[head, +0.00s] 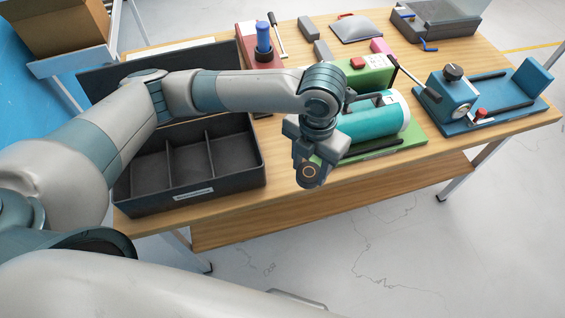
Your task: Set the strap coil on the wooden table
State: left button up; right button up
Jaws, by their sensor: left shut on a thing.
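My left gripper (309,172) points down over the front edge of the wooden table (290,187), just left of the green station with a teal roll (372,122). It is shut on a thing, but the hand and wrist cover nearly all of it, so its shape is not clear. No strap coil can be made out elsewhere on the table. My right gripper is not in view.
A black divided box (190,197) with empty compartments stands on the left of the table. A blue device with a gauge (452,95) is at the right. A red block with a blue-topped tool (263,45) and a grey case (437,17) stand at the back.

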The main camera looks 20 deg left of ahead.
pick_arm(q)
jog(key=w+a+f+p, duration=0.1)
jog(key=a+f, duration=0.1)
jog(key=w+a+f+p, duration=0.1)
jog(key=w+a, duration=0.1)
jog(key=a, duration=0.1)
jog(key=w+a+f+p, duration=0.1)
jog(key=w+a+f, duration=0.1)
jog(key=a, duration=0.1)
jog(key=shift+a+f, duration=0.15)
jog(key=shift+f, duration=0.15)
jog(key=shift+f, duration=0.1)
jog(key=shift+f, duration=0.2)
notch_tip(320, 180, down, 3)
jog(key=shift+r+p, duration=0.1)
jog(key=shift+p, duration=0.75)
jog(key=shift+f, duration=0.35)
jog(key=shift+f, duration=0.1)
jog(key=o, duration=1.1)
